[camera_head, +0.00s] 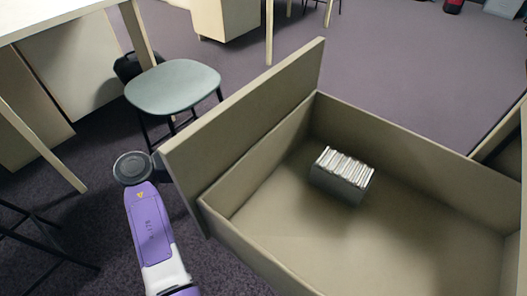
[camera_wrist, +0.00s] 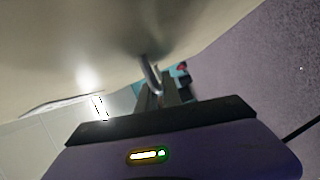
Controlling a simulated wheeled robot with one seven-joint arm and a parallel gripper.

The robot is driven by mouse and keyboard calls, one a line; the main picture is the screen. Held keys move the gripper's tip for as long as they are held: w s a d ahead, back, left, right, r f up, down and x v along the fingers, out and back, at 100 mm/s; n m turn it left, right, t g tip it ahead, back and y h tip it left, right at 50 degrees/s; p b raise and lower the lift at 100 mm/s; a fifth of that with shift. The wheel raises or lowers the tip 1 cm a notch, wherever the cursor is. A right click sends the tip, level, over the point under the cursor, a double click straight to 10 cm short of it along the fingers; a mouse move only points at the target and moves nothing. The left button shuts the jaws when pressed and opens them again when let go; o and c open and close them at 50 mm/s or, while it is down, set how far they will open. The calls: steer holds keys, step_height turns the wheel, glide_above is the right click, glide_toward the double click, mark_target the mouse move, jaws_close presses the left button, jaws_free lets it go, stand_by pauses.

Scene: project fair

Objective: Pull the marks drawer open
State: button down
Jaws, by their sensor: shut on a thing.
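The marks drawer (camera_head: 225,125) stands pulled out in the head view, a beige box with a tall front panel at its left. A small pack of pale upright cards (camera_head: 342,174) lies inside it. My purple arm reaches up at the left, outside the front panel; the gripper is hidden from this view. In the wrist view my gripper (camera_wrist: 166,92) is shut on the metal drawer handle (camera_wrist: 150,75), close under the beige panel (camera_wrist: 100,45). The exact contact of the fingers is hard to see.
A grey-green stool (camera_head: 173,84) with black legs stands beyond the front panel at the left. A pale table (camera_head: 45,15) is at the upper left. Purple carpet (camera_head: 420,70) is clear at the upper right.

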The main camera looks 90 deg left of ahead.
steer(key=shift+s+a+f, duration=0.1)
steer(key=shift+s+a, duration=0.3)
steer(key=shift+s, duration=0.05)
steer(key=c, duration=1.5)
jaws_free()
steer(key=shift+p+v, duration=0.35)
steer(key=shift+v, duration=3.5)
